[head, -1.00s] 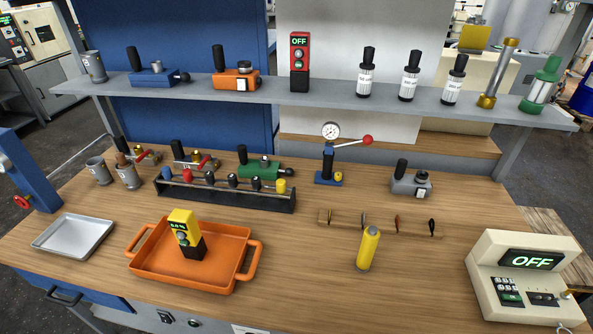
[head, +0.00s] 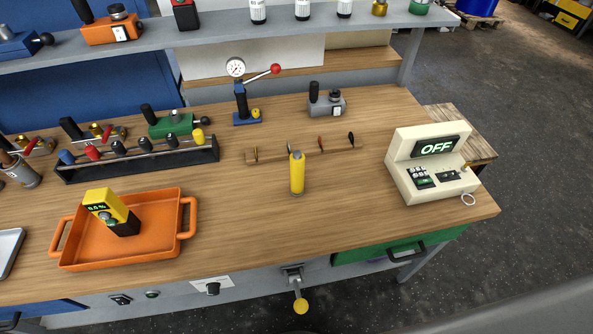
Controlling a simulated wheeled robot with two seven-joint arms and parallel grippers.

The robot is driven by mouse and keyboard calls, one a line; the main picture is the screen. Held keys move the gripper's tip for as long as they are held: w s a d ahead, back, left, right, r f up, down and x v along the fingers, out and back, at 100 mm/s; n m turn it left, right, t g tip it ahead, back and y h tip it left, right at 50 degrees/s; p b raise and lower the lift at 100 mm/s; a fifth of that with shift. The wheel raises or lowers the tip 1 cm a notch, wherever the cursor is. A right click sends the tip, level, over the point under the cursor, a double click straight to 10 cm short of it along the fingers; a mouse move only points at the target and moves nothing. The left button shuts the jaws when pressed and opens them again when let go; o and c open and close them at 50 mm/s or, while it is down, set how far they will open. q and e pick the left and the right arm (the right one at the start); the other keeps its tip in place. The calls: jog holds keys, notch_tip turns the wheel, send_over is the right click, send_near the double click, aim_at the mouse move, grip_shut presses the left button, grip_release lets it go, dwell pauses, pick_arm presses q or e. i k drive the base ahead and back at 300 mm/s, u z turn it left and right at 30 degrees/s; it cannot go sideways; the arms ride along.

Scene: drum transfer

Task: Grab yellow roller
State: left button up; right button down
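A yellow roller (head: 297,174), a slim upright cylinder with a narrower top, stands on the wooden workbench (head: 330,215) near the middle of the head view. It stands just in front of a low wooden rack (head: 270,156) holding several small tools. Neither of my grippers shows in the head view, so their state cannot be seen.
An orange tray (head: 150,252) holding a yellow-and-black meter (head: 110,212) sits to the left. A cream console (head: 432,165) reading OFF stands at the right end. A pressure gauge press (head: 242,100) and a grey device (head: 326,101) stand behind. The bench right of the roller is clear.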

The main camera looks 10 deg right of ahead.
aim_at(298, 158)
jog(key=k, duration=0.5)
jog(key=z, duration=2.6)
jog(key=i, duration=2.15)
jog(key=u, duration=3.3)
jog(key=i, duration=0.5)
